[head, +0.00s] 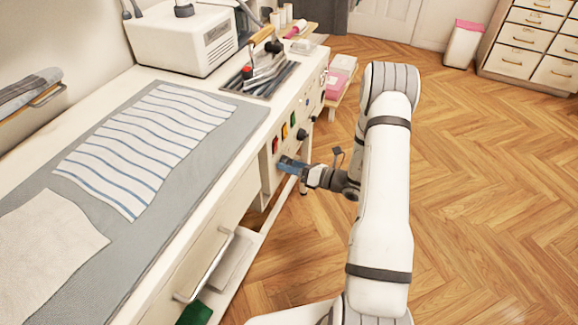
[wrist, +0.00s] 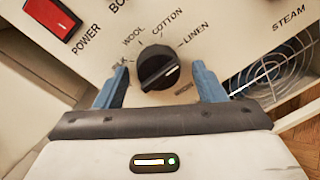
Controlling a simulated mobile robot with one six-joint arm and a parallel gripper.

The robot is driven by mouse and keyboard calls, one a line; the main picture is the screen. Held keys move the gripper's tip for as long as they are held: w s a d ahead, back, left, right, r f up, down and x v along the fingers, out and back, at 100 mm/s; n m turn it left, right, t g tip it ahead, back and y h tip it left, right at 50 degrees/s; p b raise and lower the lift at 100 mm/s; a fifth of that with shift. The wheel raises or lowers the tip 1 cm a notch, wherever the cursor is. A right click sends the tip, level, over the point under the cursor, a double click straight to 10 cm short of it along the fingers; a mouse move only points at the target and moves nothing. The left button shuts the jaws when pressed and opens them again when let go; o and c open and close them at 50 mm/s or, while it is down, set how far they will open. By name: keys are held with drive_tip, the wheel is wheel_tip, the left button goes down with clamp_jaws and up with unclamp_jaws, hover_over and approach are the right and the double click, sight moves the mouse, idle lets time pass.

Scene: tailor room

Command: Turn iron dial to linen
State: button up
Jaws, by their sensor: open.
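The iron dial (wrist: 157,67) is a round black knob with a white mark on its right side, on a cream panel. SILK, WOOL, COTTON and LINEN (wrist: 195,36) are printed around it. The white mark points right and slightly up, lower than the LINEN label; exact alignment is hard to tell. My gripper (wrist: 160,70) is open, its two blue fingers standing left and right of the dial with gaps on both sides. In the head view my gripper (head: 288,164) is at the cabinet front and the dial is hidden.
A red POWER switch (wrist: 52,22) is up left of the dial, and a round vent grille (wrist: 278,75) is to the right. In the head view an iron (head: 264,68) stands on the worktop above the panel. The wooden floor (head: 490,190) to the right is clear.

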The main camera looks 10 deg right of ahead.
drive_tip(key=v, duration=0.7)
drive_tip(key=shift+s+d, duration=0.25)
drive_tip(key=shift+d, duration=0.1)
drive_tip(key=shift+r, duration=0.1)
drive_tip(key=s+a+r+n+g+h+p, duration=0.1)
drive_tip(key=s+a+r+n+g+p, duration=0.2)
drive_tip(key=s+a+r+n+g, duration=0.45)
drive_tip(key=s+a+r+n+g+h+p, duration=0.15)
drive_tip(key=s+a+r+n+g, duration=0.25)
drive_tip(key=r+n, duration=0.6)
drive_tip(key=s+d+r+n+t+h+p, duration=0.1)
drive_tip(key=s+d+r+n+h+p, duration=0.1)
drive_tip(key=s+r+n+h, duration=0.3)
drive_tip(key=s+d+r+n+t+h+p, duration=0.2)
drive_tip(key=s+r+n+h, duration=0.4)
drive_tip(key=r+n, duration=0.4)
drive_tip(key=shift+s+d+r+p, duration=0.45)
drive_tip(key=shift+r+p, duration=0.4)
drive_tip(key=shift+p, duration=0.4)
